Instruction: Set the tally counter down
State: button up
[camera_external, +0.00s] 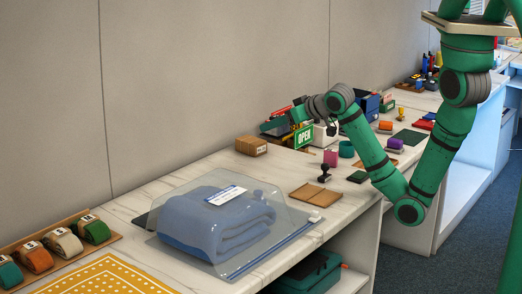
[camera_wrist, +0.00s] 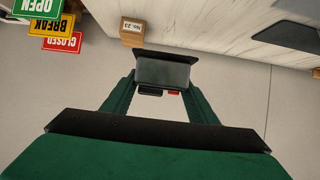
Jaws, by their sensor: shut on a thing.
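My gripper (camera_wrist: 163,72) shows in the wrist view with its green fingers closing in on a dark grey block-like piece at their tips. I take this piece to be the tally counter, but its face and details do not show. A small black bit and a red bit show between the fingers just below it; I cannot tell whether they belong to it. In the external view my gripper (camera_external: 299,114) is above the back of the counter near the wall, by the green OPEN sign (camera_external: 304,137). The held thing is too small to make out there.
A cardboard box (camera_external: 250,146) stands left of the sign; it also shows in the wrist view (camera_wrist: 131,30). A bagged blue blanket (camera_external: 215,220) lies in front. Marble (camera_external: 225,168) is bare between box and blanket.

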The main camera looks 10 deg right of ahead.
jog(key=s+a, duration=0.4)
jog(key=a, duration=0.1)
jog(key=shift+w+d+f, duration=0.1)
jog(key=shift+d+f, duration=0.05)
jog(key=shift+f, duration=2.9)
jog(key=shift+w+d+f, duration=0.1)
jog(key=shift+f, duration=2.9)
jog(key=shift+f, duration=0.15)
jog(key=o, duration=1.4)
